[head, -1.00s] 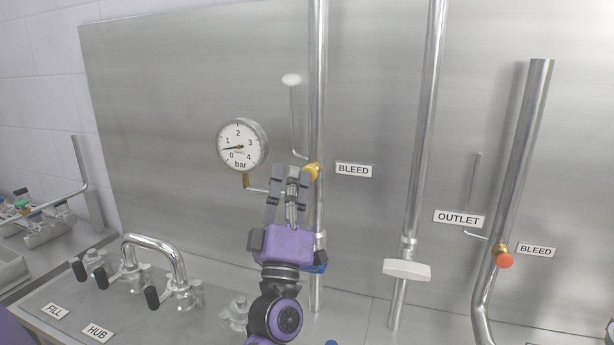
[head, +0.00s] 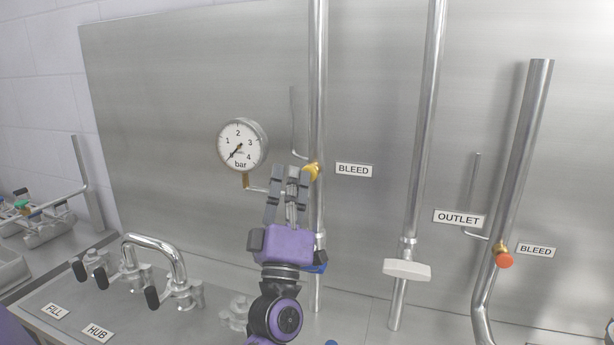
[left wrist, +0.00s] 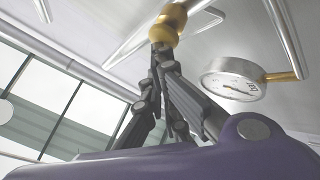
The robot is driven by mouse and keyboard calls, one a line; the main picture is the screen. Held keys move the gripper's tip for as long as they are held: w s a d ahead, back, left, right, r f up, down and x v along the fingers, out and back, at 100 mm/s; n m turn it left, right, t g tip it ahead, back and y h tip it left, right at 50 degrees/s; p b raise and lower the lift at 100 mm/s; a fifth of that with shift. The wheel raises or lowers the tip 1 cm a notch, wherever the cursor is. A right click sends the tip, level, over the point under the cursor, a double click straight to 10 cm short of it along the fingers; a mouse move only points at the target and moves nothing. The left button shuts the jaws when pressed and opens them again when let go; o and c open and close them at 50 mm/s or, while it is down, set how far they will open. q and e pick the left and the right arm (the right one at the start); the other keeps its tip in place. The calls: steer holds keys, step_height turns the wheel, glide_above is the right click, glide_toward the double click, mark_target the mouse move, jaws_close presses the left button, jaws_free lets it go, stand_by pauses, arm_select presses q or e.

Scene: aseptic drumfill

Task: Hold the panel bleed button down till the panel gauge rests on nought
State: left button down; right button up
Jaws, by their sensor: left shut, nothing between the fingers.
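The panel gauge (head: 242,146) is a round white dial reading 0 to 4 bar. Its needle points down-left, at or very close to 0; it also shows in the left wrist view (left wrist: 234,80). The brass bleed fitting (head: 314,170) sits on the upright pipe beside the upper BLEED label (head: 354,170). My left gripper (head: 290,175) is shut and empty, its fingertips up against this fitting. In the left wrist view the fingertips meet the brass fitting (left wrist: 166,25). The button's face is hidden by the fingers. My right gripper is not in view.
A white handle (head: 407,270) is on the middle pipe. Taps with black levers (head: 152,297) stand at the lower left.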

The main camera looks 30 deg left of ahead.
arm_select(q)
steer(key=shift+s, duration=0.1)
steer(key=shift+s+d, duration=0.25)
steer(key=shift+s, duration=0.6)
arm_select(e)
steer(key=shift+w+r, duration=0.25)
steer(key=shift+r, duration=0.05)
arm_select(q)
steer(key=shift+s+d+p, duration=0.15)
steer(key=shift+s+d, duration=0.05)
steer(key=shift+s, duration=0.6)
steer(key=shift+s+d+p, duration=0.15)
steer(key=shift+s+p, duration=0.05)
steer(key=shift+s, duration=0.65)
steer(key=shift+s+d+p, duration=0.15)
steer(key=shift+s+d, duration=0.05)
steer(key=shift+s, duration=0.6)
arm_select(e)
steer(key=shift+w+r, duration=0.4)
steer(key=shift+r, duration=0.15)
